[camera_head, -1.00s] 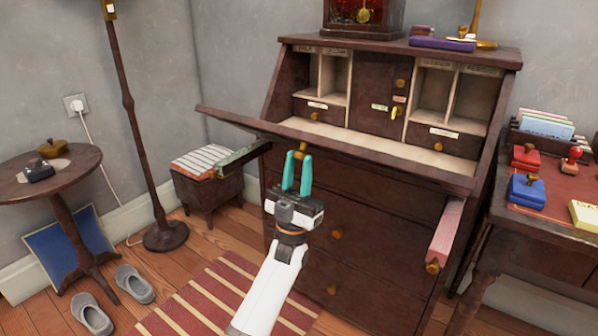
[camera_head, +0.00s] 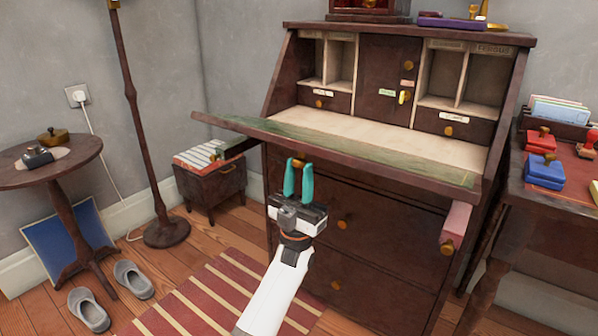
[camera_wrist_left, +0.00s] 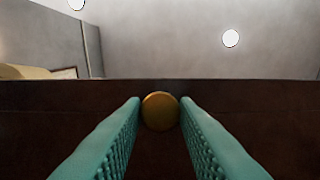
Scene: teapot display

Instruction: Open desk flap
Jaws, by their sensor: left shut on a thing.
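The desk flap (camera_head: 400,163) is swung down and out from the desk, close to level, with its green inner face showing on top. A round brass knob (camera_wrist_left: 160,111) sits on its outer edge. My left gripper (camera_head: 298,166) is at this knob from below and in front. Its teal fingers are shut on the knob, one on each side, as the left wrist view also shows (camera_wrist_left: 160,125). The desk interior (camera_head: 385,125) is exposed, with cubbies, small drawers and a small central door. My right gripper is not in view.
Two support arms jut out under the flap, the right one pinkish (camera_head: 455,225) with a brass knob, the left one (camera_head: 235,148) near a small stool. A round side table (camera_head: 85,150) and floor lamp (camera_head: 135,120) stand left. Another table with stamps (camera_head: 545,170) stands right.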

